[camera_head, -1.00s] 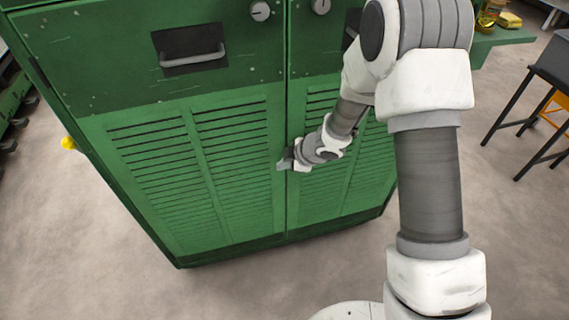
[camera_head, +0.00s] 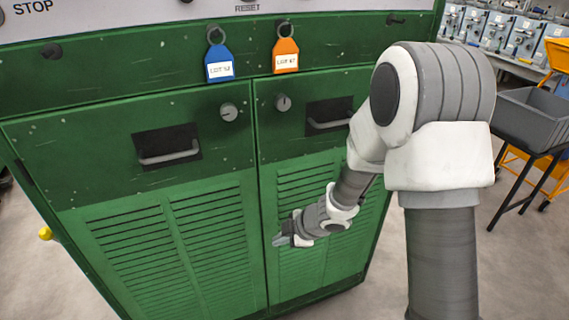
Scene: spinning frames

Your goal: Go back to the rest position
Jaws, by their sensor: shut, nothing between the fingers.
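My gripper (camera_head: 278,241) is at the end of my folded arm, in front of the green cabinet's (camera_head: 100,192) louvred lower doors, near the seam between them. It is small in the view; its fingers are shut with nothing between them. I cannot tell how far it is from the door. My arm comes up from the bottom right and bends back down toward the cabinet.
A blue tag (camera_head: 219,66) and an orange tag (camera_head: 286,56) hang on the cabinet front above two recessed handles. A grey bin (camera_head: 535,115) on a dark stand is at the right. Grey floor (camera_head: 425,215) shows right of the cabinet.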

